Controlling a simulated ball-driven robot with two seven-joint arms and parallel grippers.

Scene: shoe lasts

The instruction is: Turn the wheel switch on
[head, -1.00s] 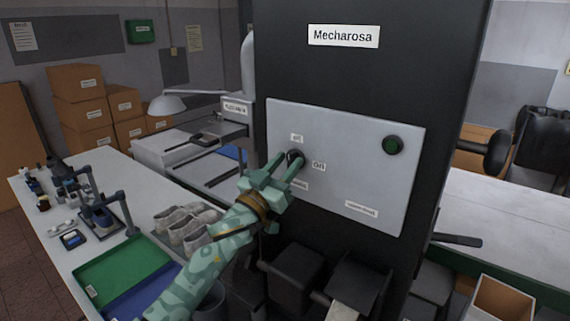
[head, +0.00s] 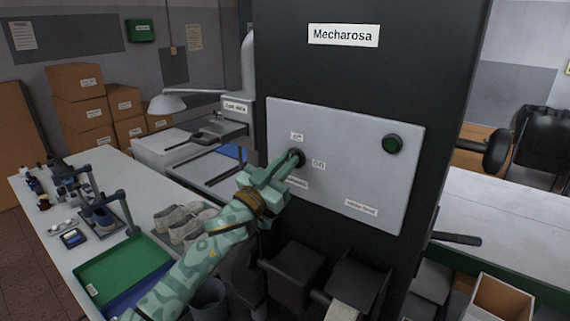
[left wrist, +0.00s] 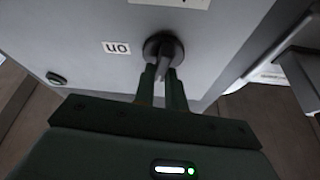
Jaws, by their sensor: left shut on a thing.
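The black wheel switch (head: 299,157) sits on the light grey panel (head: 345,130) of the black Mecharosa machine. An "off" label is above it and an "on" label (head: 318,164) to its right. My left gripper (head: 284,166) is at the switch, its fingers close together and shut on the knob's raised grip, partly hiding it. In the left wrist view the switch (left wrist: 163,44) is at the fingertips (left wrist: 163,72), beside the upside-down "on" label (left wrist: 116,47). I cannot tell the switch's exact setting. My right gripper is not in view.
A dark green round button or lamp (head: 392,144) is on the panel's right. Black holders (head: 296,270) stick out below the panel. On the left, a white table carries a green tray (head: 88,268) and shoe lasts (head: 180,222). Cardboard boxes (head: 80,85) stand behind.

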